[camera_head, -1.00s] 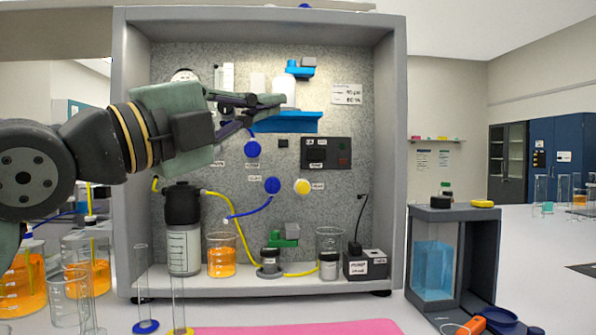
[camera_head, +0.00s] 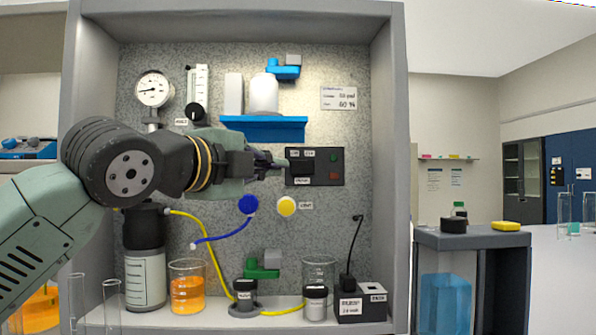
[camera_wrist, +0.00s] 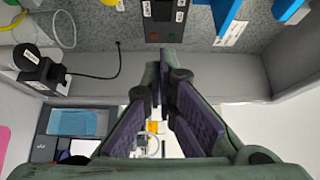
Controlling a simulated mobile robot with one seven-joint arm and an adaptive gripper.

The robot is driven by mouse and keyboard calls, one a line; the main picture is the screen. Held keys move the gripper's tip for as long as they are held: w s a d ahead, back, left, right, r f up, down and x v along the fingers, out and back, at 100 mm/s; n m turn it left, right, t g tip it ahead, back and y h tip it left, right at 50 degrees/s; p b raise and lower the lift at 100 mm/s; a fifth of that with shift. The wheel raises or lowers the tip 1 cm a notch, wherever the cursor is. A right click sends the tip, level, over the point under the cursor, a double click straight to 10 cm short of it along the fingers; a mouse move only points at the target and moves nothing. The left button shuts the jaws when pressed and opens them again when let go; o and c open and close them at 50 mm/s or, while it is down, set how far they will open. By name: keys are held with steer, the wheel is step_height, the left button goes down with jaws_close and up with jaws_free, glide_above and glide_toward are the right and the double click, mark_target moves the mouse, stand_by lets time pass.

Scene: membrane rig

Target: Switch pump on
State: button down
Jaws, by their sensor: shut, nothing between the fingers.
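The dark control panel (camera_head: 302,181) is on the speckled back wall of the rig. It has a small green button (camera_head: 334,157) above a red button (camera_head: 334,175) at its right side. The panel also shows at the top of the wrist view (camera_wrist: 164,12). My gripper (camera_head: 285,163) is shut and empty, its tips by the panel's left edge in the head view. In the wrist view the fingers (camera_wrist: 162,65) point toward the panel, with a gap visible between tips and panel.
A blue shelf (camera_head: 262,128) with white containers sits above the panel. Blue (camera_head: 248,204) and yellow (camera_head: 287,205) knobs are below it. A beaker of orange liquid (camera_head: 187,290) and a dark-topped bottle (camera_head: 146,280) stand on the rig floor. The rig's side walls bound the space.

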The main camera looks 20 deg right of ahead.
steer(key=p, duration=0.3)
glide_toward(308, 170)
steer(key=s+d, duration=0.1)
steer(key=d, duration=0.2)
steer(key=w, duration=0.1)
steer(key=w+p, duration=0.1)
steer(key=w, duration=0.2)
steer(key=shift+d, duration=0.35)
steer(key=shift+p, duration=0.3)
